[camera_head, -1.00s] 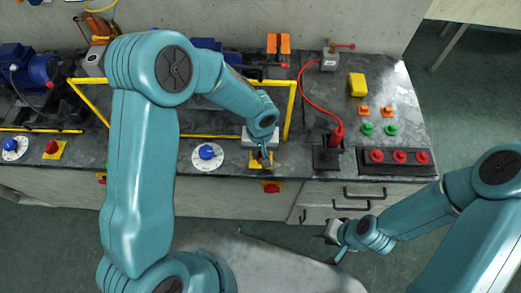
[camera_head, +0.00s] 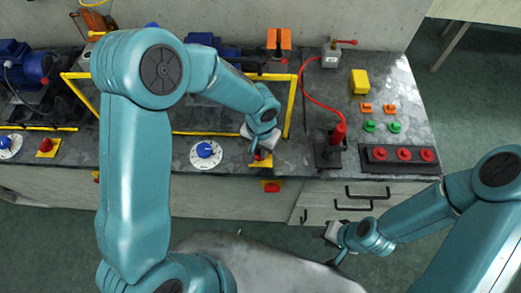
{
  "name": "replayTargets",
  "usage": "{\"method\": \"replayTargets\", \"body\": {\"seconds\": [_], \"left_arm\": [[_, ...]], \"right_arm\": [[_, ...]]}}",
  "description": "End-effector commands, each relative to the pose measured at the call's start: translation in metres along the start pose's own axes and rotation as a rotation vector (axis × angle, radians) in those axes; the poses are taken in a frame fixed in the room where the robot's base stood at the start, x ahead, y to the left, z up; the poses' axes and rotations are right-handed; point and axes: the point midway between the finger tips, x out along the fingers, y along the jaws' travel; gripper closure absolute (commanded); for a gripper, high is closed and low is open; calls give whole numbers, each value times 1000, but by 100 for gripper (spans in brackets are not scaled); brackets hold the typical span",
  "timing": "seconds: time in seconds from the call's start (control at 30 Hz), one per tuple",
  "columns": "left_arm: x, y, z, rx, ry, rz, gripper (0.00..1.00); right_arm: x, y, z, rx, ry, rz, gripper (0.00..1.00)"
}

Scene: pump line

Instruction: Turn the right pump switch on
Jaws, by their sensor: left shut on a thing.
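The right pump switch (camera_head: 264,162) sits on a yellow plate at the front edge of the bench, right of the blue-knobbed dial. Its red knob is mostly hidden under my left gripper (camera_head: 257,152), which points down over it and is shut on it. The gripper's pale body looks slanted across the plate. The left pump switch (camera_head: 47,147), a red knob on a yellow plate, stands at the far left. My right gripper (camera_head: 332,240) is low in front of the drawers, away from the bench top; its fingers are too small to judge.
A white dial with a blue knob (camera_head: 205,152) is just left of the switch. A red-handled lever (camera_head: 338,133) with a red hose and several red buttons (camera_head: 403,154) stand to the right. A yellow frame (camera_head: 294,100) surrounds the right pump (camera_head: 212,52). My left arm hides the middle.

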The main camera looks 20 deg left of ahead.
Motion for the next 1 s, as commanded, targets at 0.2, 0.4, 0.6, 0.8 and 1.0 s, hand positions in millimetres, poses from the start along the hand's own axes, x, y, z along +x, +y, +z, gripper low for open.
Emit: {"method": "replayTargets", "body": {"seconds": [0.2,0.4,0.6,0.8,1.0], "left_arm": [[1,0,-2,206,9,0,100],[0,0,-2,395,9,0,100],[0,0,-2,585,9,0,100],[-1,1,-3,768,9,-1,100],[-1,1,-3,923,10,-1,100]], "right_arm": [[9,3,0,0,0,0,62],[12,4,0,0,0,0,62],[13,5,0,0,0,0,62],[12,4,0,0,0,0,62],[11,4,0,0,0,0,62]]}}
